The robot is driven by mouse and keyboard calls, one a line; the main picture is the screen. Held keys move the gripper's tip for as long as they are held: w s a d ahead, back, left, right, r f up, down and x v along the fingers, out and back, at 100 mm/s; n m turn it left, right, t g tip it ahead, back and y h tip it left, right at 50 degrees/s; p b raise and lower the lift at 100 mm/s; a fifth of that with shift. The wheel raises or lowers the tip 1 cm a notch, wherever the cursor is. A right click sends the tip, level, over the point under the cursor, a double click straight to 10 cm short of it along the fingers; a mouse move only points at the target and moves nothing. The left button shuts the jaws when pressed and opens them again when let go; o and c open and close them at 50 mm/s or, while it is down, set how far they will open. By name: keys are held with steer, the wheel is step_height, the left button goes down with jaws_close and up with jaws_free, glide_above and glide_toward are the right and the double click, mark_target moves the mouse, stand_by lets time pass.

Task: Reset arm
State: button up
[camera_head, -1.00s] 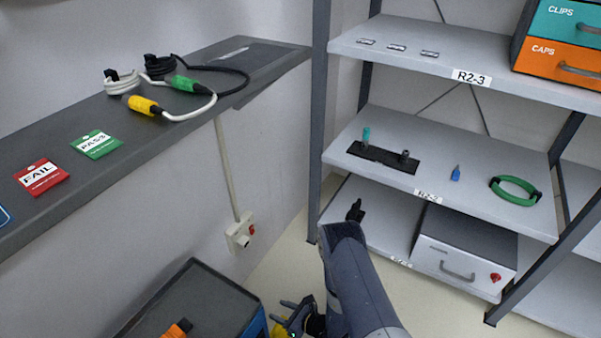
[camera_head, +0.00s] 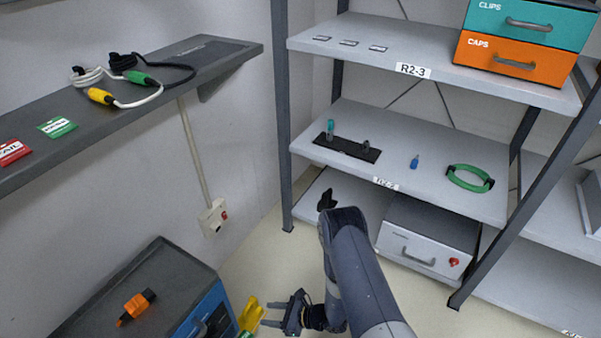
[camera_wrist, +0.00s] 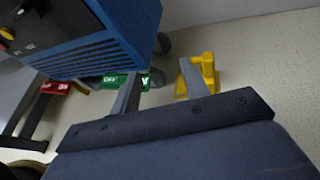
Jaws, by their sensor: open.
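My gripper (camera_head: 280,316) is low in the head view, to the right of the blue cart (camera_head: 205,310), pointing left. Its two fingers are spread with nothing between them. In the wrist view my gripper (camera_wrist: 158,82) also shows its fingers apart and empty, with the blue cart (camera_wrist: 115,45) at the upper left. A yellow object (camera_head: 250,314) stands on the floor by the cart, beyond the fingertips; it also shows in the wrist view (camera_wrist: 206,75), near the right finger.
The shelf rack (camera_head: 440,175) stands right of my arm, holding a grey box (camera_head: 425,235) low down. An orange tool (camera_head: 136,306) lies on the cart top. A wall shelf (camera_head: 110,110) with cables runs along the left.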

steer(key=s+r+n+g+p, duration=0.1)
steer(key=s+r+n+g, duration=0.2)
steer(key=s+r+g, duration=0.1)
steer(key=shift+a+r+n+p, duration=0.35)
steer(key=shift+r+n+p, duration=0.05)
steer(key=shift+r, duration=0.1)
steer(key=shift+s+f, duration=0.1)
steer(key=shift+s, duration=0.05)
